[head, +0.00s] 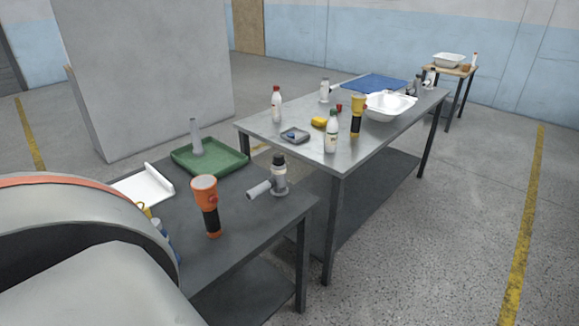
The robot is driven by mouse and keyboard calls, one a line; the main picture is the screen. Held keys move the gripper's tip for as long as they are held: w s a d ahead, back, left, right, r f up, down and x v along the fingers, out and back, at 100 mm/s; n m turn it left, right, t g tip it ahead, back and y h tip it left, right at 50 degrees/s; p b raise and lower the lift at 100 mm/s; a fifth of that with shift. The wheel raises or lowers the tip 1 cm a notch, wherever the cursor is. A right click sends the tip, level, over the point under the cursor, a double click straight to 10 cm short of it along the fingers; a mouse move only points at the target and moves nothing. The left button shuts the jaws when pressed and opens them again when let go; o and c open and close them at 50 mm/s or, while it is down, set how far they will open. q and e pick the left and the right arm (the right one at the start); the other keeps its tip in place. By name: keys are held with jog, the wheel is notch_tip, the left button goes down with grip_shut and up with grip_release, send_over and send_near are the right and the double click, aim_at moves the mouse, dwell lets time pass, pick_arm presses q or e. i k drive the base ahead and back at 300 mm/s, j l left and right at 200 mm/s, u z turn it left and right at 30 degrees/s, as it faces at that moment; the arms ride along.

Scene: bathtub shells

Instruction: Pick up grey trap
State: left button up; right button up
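A grey trap (279,182) stands upright on the near dark table (250,245), close to its right corner. It has a black top, a round foot and a side pipe pointing left. A similar grey fitting (429,77) stands at the far end of the middle table; it is too small to tell apart for sure. A light grey upright piece (196,138) stands in the green tray (228,165) on the near table. Neither of my grippers is in view. A large grey and orange rounded shape, apparently part of my body, hides the near table's left part.
An orange and black flashlight (206,205) stands left of the trap. The metal middle table (290,150) holds bottles, a yellow flashlight (357,115), a white basin (389,106) and a blue mat (375,83). Floor at right is clear.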

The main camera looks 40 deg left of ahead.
aim_at(277, 183)
jog(key=i+u, duration=0.1)
jog(key=i, duration=0.65)
jog(key=i+l+u, duration=0.15)
jog(key=i, duration=0.55)
jog(key=i+j+z, duration=0.1)
jog(key=i+z, duration=0.3)
jog(key=i+j+z, duration=0.15)
jog(key=z, duration=0.25)
jog(key=i+z, duration=0.1)
jog(key=z, duration=8.35)
